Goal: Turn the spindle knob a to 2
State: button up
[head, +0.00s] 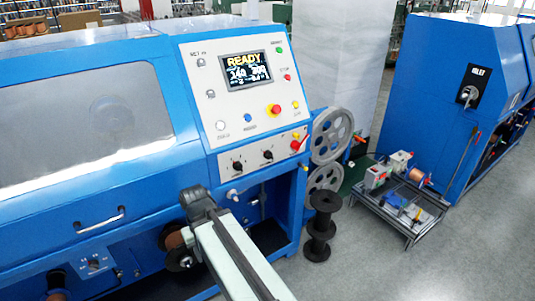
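The blue machine (60,60) on the left carries a sloped white control panel (205,110) with a lit screen reading READY (245,71). Two black rotary knobs sit low on this panel, a left one (237,166) and a right one (268,154). A small grey plate (95,262) with another knob is on the machine's lower left front. Labels are too small to show which is spindle knob a or its setting. My arm reaches up from the bottom; its dark end (197,203) is below and left of the black knobs, apart from them. The fingers cannot be made out.
Grey pulleys (332,135) stand right of the panel, with a black spool (323,225) on the floor. A low cart (400,205) holds several parts. Another blue machine (430,90) stands right. Floor at lower right is clear.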

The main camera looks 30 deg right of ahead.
aim_at(268, 155)
jog(key=z, duration=0.25)
jog(key=k, duration=1.05)
jog(key=u, duration=0.4)
jog(key=i, duration=1.5)
jog(key=z, duration=0.05)
